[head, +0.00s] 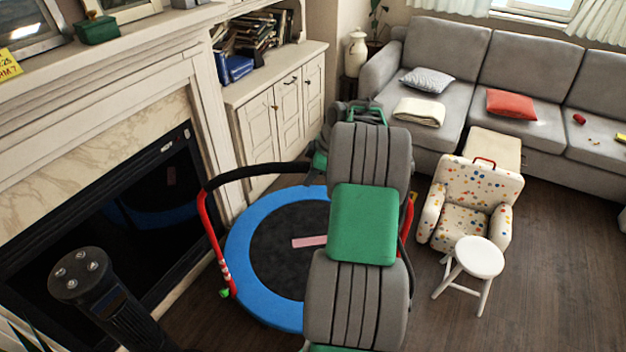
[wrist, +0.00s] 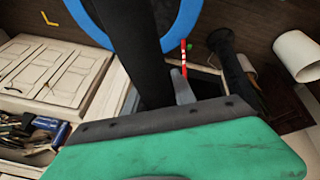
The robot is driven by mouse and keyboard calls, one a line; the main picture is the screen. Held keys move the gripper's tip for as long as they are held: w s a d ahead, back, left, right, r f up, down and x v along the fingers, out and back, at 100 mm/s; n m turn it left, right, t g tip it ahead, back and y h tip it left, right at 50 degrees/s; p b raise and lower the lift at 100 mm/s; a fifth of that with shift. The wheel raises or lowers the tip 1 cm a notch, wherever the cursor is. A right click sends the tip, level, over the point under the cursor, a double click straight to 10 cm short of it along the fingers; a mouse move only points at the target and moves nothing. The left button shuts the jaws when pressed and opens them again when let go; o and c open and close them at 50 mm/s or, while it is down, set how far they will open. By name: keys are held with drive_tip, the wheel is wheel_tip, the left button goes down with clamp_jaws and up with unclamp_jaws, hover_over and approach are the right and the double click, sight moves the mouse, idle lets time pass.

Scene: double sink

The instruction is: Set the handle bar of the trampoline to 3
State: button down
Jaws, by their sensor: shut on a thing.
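The trampoline (head: 262,305) has a blue rim and a dark mat. It stands on the floor in front of the fireplace. Its handle bar (head: 245,171) has a black padded top and a red left post (head: 212,232) with white marks and a green knob low down. My arm hides the bar's right part in the head view. In the wrist view the black handle bar (wrist: 140,45) runs up between the jaws of my gripper (wrist: 163,88), which is shut on it. The height setting is too small to read.
The fireplace (head: 130,215) and a white cabinet (head: 285,105) border the trampoline on the left and behind. A dark column (head: 95,290) stands at front left. A spotted armchair (head: 470,195) and white stool (head: 478,258) stand right. Floor (head: 560,270) is free at right.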

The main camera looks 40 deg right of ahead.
drive_tip(key=c, duration=1.4)
unclamp_jaws()
drive_tip(key=shift+w+d+r, duration=0.1)
drive_tip(key=shift+w+r, duration=0.1)
drive_tip(key=o, duration=0.4)
drive_tip(key=shift+w+d+f, duration=0.1)
drive_tip(key=shift+f, duration=0.15)
drive_tip(key=shift+c, duration=0.2)
drive_tip(key=shift+r, duration=0.1)
drive_tip(key=b+v, duration=0.1)
drive_tip(key=v, duration=0.7)
